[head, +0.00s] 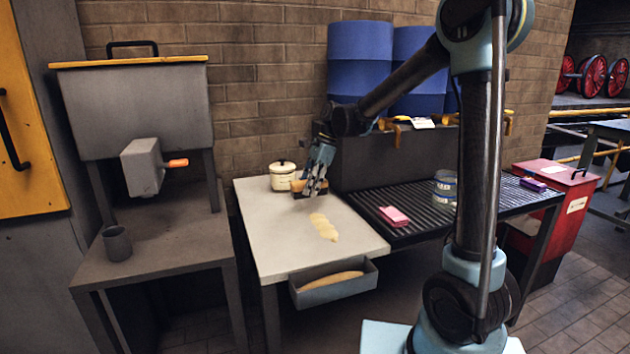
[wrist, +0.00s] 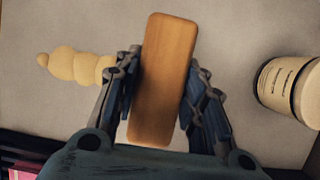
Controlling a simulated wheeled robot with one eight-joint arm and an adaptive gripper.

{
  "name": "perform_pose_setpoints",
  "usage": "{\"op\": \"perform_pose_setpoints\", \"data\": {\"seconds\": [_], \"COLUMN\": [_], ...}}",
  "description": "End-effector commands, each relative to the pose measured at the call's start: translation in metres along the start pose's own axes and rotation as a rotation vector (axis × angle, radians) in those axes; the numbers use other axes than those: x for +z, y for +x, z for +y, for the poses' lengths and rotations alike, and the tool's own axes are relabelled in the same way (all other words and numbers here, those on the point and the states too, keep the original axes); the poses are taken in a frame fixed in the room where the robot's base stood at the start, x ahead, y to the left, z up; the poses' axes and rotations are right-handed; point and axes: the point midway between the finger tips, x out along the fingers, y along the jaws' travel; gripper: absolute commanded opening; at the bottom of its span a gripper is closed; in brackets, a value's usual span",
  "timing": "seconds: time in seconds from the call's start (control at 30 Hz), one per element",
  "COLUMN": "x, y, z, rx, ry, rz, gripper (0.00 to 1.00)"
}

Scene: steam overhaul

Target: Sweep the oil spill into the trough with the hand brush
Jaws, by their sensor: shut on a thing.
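The hand brush, with a brown wooden back (wrist: 163,75), is between the fingers of my gripper (head: 312,188). In the head view the brush (head: 298,186) is over the back part of the pale table top (head: 272,228); I cannot tell if its bristles touch. My gripper is shut on it. The oil spill (head: 323,226) is a pale yellow row of blobs on the table, nearer the front than the brush. In the wrist view the spill (wrist: 75,66) lies left of the brush. The grey trough (head: 306,299) hangs at the table's front edge, with a long tan mass inside.
A cream lidded pot (head: 283,178) stands at the back of the table, close left of my gripper; it also shows in the wrist view (wrist: 290,86).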

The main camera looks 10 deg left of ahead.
Motion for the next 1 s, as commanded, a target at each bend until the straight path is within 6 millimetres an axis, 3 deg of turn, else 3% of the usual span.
{"op": "perform_pose_setpoints", "data": {"seconds": [0.27, 0.7, 1.0], "x": [-0.006, -0.027, -0.031], "y": [0.008, 0.041, 0.050], "z": [-0.001, -0.001, 0.000], "rx": [-0.001, -0.004, -0.005], "ry": [0.004, 0.011, 0.011], "rz": [0.000, 0.000, 0.000], "gripper": [0.18, 0.18, 0.18]}}
